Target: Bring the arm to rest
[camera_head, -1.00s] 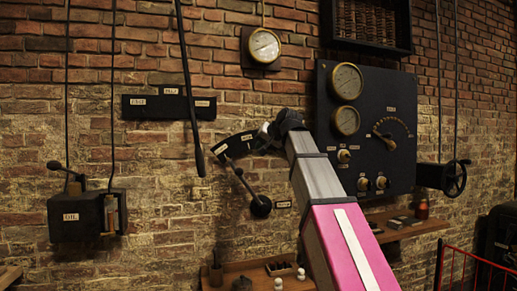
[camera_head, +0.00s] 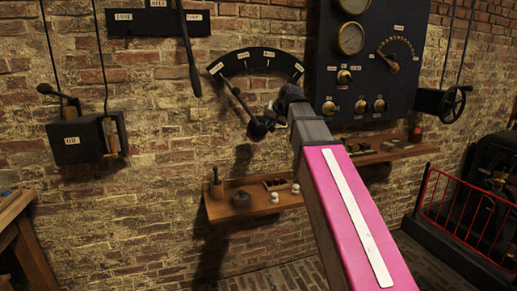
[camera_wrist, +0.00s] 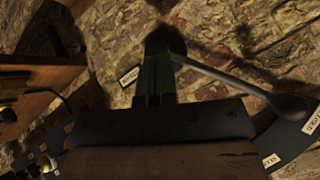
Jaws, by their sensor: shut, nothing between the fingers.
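My arm, pink and grey, reaches up toward the brick wall in the head view, with a dark joint at its far end; my gripper cannot be made out there. In the wrist view my gripper (camera_wrist: 155,82) shows as two dark green fingers, shut and empty. Its tips appear in front of the dark round pivot (camera_wrist: 165,40) of a lever; whether they touch it I cannot tell. The lever (camera_head: 238,100) slants up and left over a dark arc scale (camera_head: 257,59). Its rod and knob (camera_wrist: 292,106) extend right in the wrist view.
A wooden shelf (camera_head: 235,209) with small jars is below the lever. A black gauge panel (camera_head: 328,78) is right of it, with a handwheel (camera_head: 454,104) beyond. A black box (camera_head: 78,140) hangs left. A red rail (camera_head: 462,215) stands at right, a wooden stand (camera_head: 28,240) at left.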

